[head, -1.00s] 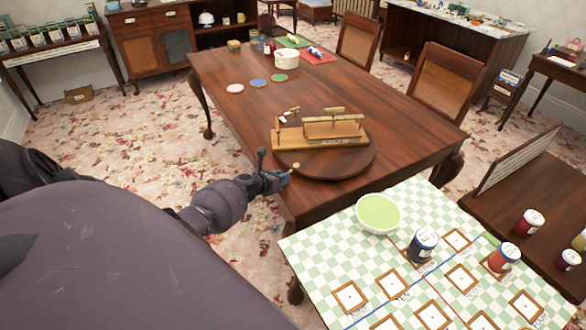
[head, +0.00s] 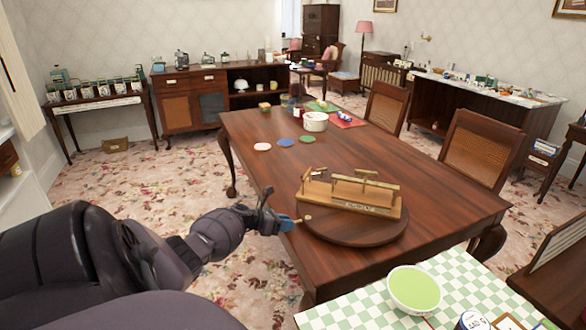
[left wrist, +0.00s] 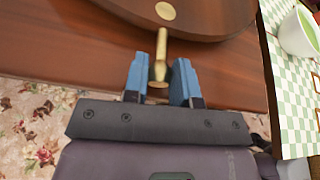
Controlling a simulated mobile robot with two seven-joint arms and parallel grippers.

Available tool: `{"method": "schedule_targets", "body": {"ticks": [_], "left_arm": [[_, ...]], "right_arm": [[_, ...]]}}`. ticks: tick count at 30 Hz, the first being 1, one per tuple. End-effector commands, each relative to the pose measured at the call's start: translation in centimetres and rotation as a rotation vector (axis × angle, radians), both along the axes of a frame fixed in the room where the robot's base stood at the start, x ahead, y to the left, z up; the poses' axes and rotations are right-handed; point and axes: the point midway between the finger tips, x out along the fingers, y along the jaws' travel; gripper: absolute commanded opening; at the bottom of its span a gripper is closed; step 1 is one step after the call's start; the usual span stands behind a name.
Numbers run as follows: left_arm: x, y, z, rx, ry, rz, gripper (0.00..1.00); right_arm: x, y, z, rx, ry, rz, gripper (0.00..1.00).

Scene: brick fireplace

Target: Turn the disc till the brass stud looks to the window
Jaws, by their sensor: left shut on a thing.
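The disc (head: 350,232) is a round dark wooden turntable near the table's front edge. It carries a wooden stand with brass bars (head: 352,192). The brass stud (left wrist: 165,11) is a flat round spot on the disc's top near its rim; in the head view (head: 307,217) it lies on the side nearest my left gripper. My left gripper (left wrist: 160,75) has its blue fingers on either side of a brass peg (left wrist: 161,48) jutting from the disc's edge, and is shut on it. A pale bright strip at the back, perhaps the window (head: 290,17), shows. My right gripper is out of view.
The dark wooden table (head: 265,125) holds coloured coasters (head: 285,142) and a white pot (head: 315,121) farther back. A green-checked surface (head: 455,280) with a green bowl (head: 414,290) stands close at front right. Chairs line the table's far right side.

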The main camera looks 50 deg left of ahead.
Motion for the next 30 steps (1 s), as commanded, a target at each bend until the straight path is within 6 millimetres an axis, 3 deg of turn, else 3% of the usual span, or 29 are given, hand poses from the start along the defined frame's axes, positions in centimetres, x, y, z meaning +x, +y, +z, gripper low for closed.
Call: {"method": "schedule_targets", "body": {"ticks": [5,16,17,21,30], "left_arm": [[-0.22,0.36,-0.34,0.000,0.005,-0.009,0.00],[-0.20,0.40,-0.22,0.000,0.004,-0.010,0.00],[-0.20,0.40,-0.22,0.000,0.004,-0.010,0.27],[-0.15,0.39,-0.16,0.001,0.003,-0.012,0.48],[-0.15,0.42,0.00,0.000,0.001,-0.011,0.51]], "right_arm": [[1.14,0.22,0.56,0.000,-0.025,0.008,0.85],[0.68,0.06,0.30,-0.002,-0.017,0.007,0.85],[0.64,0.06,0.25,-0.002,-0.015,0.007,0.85],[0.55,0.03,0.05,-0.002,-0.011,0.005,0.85],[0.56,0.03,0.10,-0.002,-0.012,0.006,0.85]]}}
